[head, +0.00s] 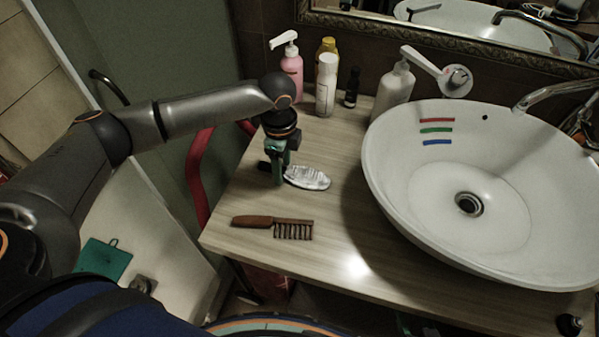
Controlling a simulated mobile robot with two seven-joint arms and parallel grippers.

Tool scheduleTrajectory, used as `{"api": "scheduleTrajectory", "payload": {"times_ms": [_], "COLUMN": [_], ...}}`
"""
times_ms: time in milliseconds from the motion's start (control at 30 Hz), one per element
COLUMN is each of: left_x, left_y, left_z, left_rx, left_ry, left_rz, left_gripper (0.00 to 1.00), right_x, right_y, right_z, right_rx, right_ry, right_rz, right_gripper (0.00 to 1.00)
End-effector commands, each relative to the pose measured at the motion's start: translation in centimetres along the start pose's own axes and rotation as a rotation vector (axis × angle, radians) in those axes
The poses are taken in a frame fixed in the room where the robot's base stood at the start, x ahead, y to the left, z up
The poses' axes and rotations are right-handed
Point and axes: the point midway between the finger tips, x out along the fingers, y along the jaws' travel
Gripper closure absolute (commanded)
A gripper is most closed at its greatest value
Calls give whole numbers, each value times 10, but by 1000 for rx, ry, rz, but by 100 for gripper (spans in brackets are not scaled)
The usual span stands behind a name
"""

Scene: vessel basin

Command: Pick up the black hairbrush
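The hairbrush (308,178) lies on the wooden counter left of the basin. Its oval head looks pale and silvery, and a short dark handle end shows just left of my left gripper. My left gripper (279,181) points down over the handle, close beside the head, and hides the part between. Whether its fingers are closed on the handle or only around it cannot be told. My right gripper is not in view.
A brown comb (272,224) lies nearer the counter's front edge. A pink pump bottle (291,72), a white bottle (326,86) and a larger white dispenser (394,90) stand behind. The white basin (400,215) fills the right side. Bare counter lies between brush and comb.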

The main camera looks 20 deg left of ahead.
Motion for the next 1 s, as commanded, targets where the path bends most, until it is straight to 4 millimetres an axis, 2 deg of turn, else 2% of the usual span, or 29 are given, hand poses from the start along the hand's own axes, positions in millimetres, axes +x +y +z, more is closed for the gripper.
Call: {"api": "scheduleTrajectory", "payload": {"times_ms": [67, 500, 1000], "left_x": [0, 0, -6], "left_y": [0, 0, -1], "left_z": [0, 0, 0], "left_rx": [0, 0, 0], "left_ry": [0, 0, 1], "left_rz": [0, 0, -1], "left_gripper": [50, 99, 100], "right_x": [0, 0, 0], "right_y": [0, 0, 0], "right_z": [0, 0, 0], "right_rx": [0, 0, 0], "right_ry": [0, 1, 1], "right_rz": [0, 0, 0], "right_gripper": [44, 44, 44]}}
